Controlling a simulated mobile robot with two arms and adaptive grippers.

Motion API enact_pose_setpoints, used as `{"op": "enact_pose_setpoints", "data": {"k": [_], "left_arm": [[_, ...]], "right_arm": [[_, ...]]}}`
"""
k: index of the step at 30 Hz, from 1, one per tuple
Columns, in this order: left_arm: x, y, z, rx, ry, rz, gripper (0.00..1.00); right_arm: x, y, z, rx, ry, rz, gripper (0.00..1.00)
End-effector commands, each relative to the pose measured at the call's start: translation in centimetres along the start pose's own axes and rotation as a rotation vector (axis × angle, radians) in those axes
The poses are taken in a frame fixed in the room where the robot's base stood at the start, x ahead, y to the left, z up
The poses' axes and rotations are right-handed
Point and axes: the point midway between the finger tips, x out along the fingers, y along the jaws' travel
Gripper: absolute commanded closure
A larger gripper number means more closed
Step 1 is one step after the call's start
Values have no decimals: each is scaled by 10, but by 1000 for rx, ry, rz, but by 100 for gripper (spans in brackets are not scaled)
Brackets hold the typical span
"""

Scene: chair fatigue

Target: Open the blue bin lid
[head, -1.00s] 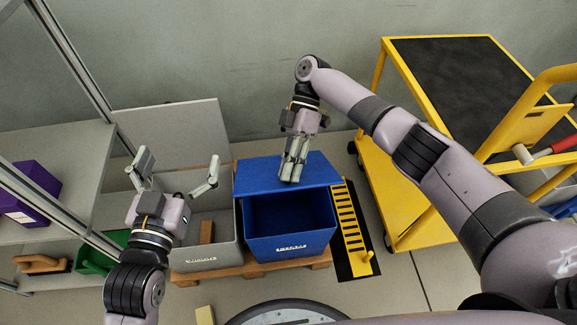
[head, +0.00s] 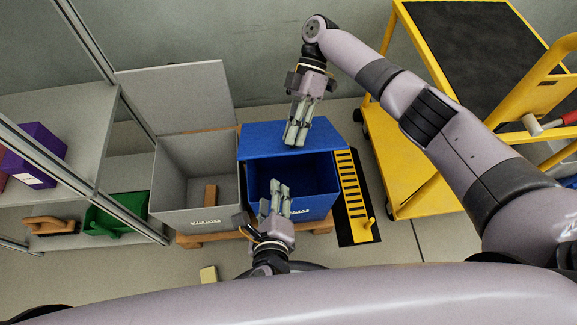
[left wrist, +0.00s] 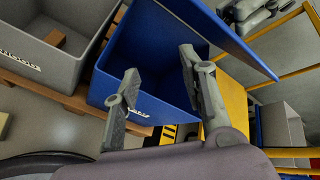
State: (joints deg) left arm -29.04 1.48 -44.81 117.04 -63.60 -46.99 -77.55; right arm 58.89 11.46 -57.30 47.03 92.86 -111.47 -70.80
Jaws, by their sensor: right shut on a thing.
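A grey bin (head: 165,185) with its lid up and a brown block (head: 210,194) inside stands at the left of the blue bin. A yellow cart (head: 395,165) stands at the right. Shelves (head: 75,125) stand at the left. A wooden pallet (head: 200,240) lies under the bins.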

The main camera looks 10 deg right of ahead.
Motion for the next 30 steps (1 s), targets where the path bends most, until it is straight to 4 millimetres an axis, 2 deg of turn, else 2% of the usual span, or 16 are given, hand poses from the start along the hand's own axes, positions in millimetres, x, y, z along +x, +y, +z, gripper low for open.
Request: {"op": "enact_pose_setpoints", "data": {"k": [1, 6, 10, 14, 16, 20, 30], "left_arm": [[-7, -2, -12, 145, -11, 6, 67], [-27, -11, -34, 562, -73, 15, 78], [-39, -19, -42, 751, -113, 15, 87], [-42, -23, -45, 834, -133, 17, 95], [-37, -24, -44, 846, -137, 17, 100], [-18, -25, -41, 847, -139, 16, 100], [54, -28, -32, 844, -139, 17, 100]], "right_arm": [[0, 0, 0, 1, -1, -1, 100], [0, 0, 0, 1, -1, -1, 100], [0, 0, 0, 1, -1, -1, 100], [0, 0, 1, 1, -1, -1, 100], [0, 0, 1, 1, -1, -1, 100], [0, 0, 1, 1, -1, -1, 100], [0, 0, 1, 1, -1, -1, 100]]}}
